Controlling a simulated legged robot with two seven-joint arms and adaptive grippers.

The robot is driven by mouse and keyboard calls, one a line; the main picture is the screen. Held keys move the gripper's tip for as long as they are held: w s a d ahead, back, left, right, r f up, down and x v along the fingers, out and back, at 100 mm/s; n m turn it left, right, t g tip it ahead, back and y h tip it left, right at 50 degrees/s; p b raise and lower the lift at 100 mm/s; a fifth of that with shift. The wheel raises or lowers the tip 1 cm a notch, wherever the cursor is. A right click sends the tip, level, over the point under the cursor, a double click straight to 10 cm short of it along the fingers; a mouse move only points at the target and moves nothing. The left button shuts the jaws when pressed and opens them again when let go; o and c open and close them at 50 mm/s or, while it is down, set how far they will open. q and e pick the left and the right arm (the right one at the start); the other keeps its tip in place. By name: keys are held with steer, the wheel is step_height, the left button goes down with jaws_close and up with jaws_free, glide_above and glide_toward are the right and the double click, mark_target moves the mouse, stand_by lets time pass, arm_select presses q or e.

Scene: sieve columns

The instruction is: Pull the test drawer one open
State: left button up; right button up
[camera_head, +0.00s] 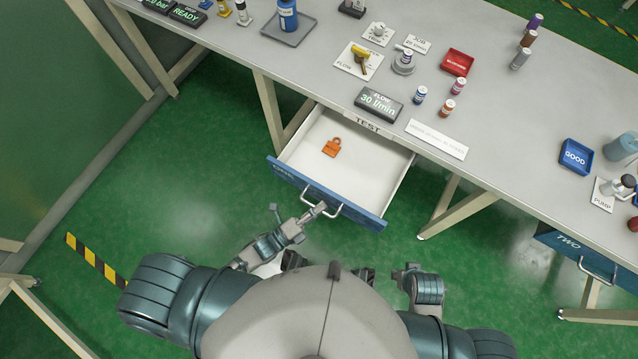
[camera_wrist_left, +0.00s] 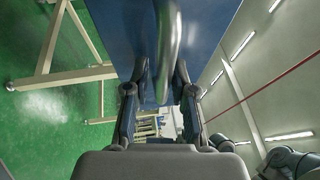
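Test drawer one (camera_head: 360,205) is pulled well out from under the grey bench. It has a blue front, a white inside and a metal bar handle (camera_head: 338,209). An orange padlock-shaped piece (camera_head: 332,147) lies inside. My left gripper (camera_head: 318,208) is at the handle, near its left part. In the left wrist view, the handle (camera_wrist_left: 168,40) passes between the gripper's fingers (camera_wrist_left: 162,75), which are drawn in around it; the exact contact is hard to see. The blue front fills the space beyond. My right gripper (camera_head: 408,275) is apart from the drawer, low in the head view; its fingers are unclear.
A second blue drawer marked TWO (camera_head: 580,257) is at the right under the bench. The bench top (camera_head: 490,110) holds vials, a red tray (camera_head: 457,62), a blue GOOD tray (camera_head: 576,156) and labels. Bench legs (camera_head: 455,207) stand beside the open drawer.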

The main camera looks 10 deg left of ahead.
arm_select(q)
steer(key=v, duration=1.2)
steer(key=shift+w+f, duration=0.1)
